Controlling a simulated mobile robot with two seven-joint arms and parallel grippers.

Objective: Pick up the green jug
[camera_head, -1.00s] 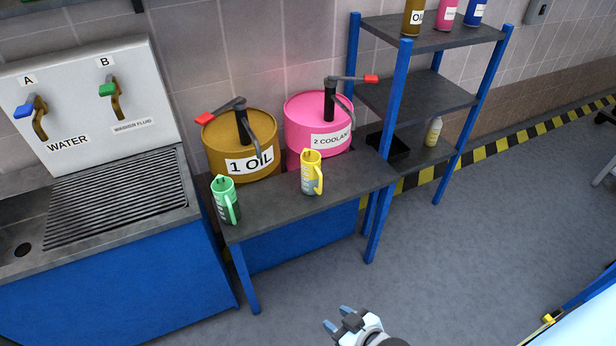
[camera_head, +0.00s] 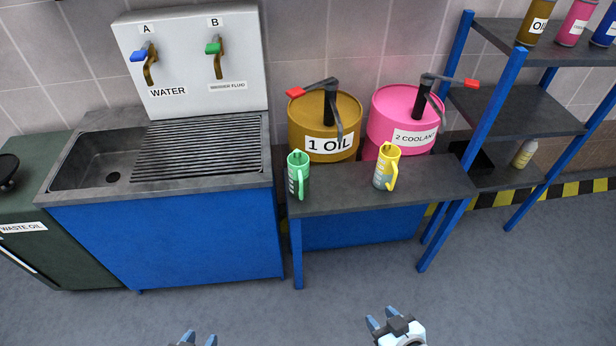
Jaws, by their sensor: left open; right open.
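The green jug (camera_head: 299,174) stands upright at the left front part of the dark bench (camera_head: 335,205), before the oil drum. Its handle faces the front. My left gripper (camera_head: 198,340) shows only its fingertips at the bottom edge; it is open and empty, well short of the bench. My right gripper (camera_head: 378,324) is open and empty, low in front of the bench and to the right of the jug. Neither gripper touches the jug.
A yellow jug (camera_head: 386,167) stands right of the green one. Behind are the brown oil drum (camera_head: 325,125) and pink coolant drum (camera_head: 402,120). A sink unit (camera_head: 165,235) adjoins on the left, a shelf rack (camera_head: 487,120) on the right. The floor in front is clear.

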